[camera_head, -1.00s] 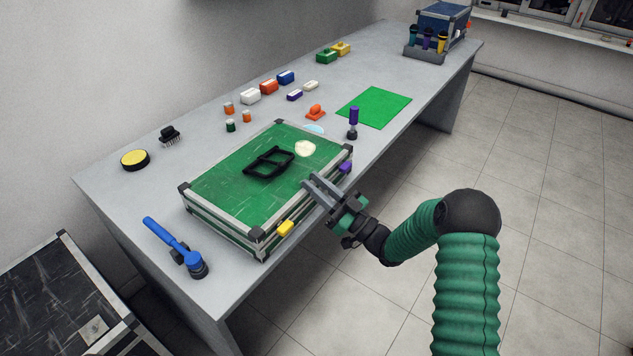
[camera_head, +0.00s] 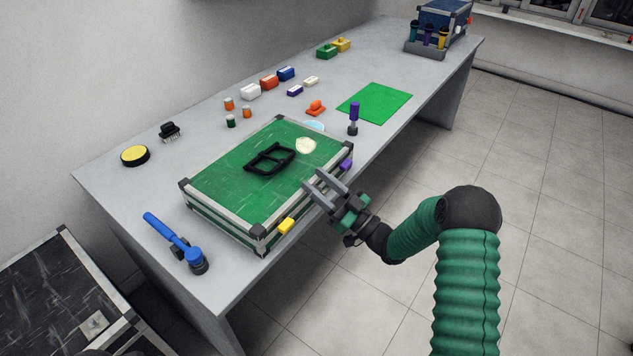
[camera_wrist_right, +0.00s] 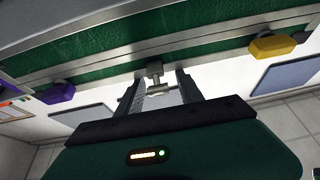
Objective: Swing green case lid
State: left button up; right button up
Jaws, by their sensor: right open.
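The green case (camera_head: 232,188) lies on the table with its lid down, silver edges and black corners around it. A black handle (camera_head: 270,158) sits on top of the lid. A yellow latch (camera_head: 286,226) and a purple latch (camera_head: 345,166) are on its front side. My right gripper (camera_head: 314,190) is open at the front edge of the case, between the two latches. In the right wrist view a small metal catch (camera_wrist_right: 155,72) on the case front shows between my fingers; I cannot tell if they touch it. My left gripper is not in view.
Small coloured blocks (camera_head: 268,83), a green mat (camera_head: 376,103) and a yellow-topped disc (camera_head: 135,156) lie around. A black case (camera_head: 60,290) stands at lower left.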

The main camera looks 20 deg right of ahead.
jog(key=p+v, duration=0.1)
jog(key=v, duration=1.5)
jog(key=shift+d, duration=0.15)
jog(key=shift+s+f, duration=0.15)
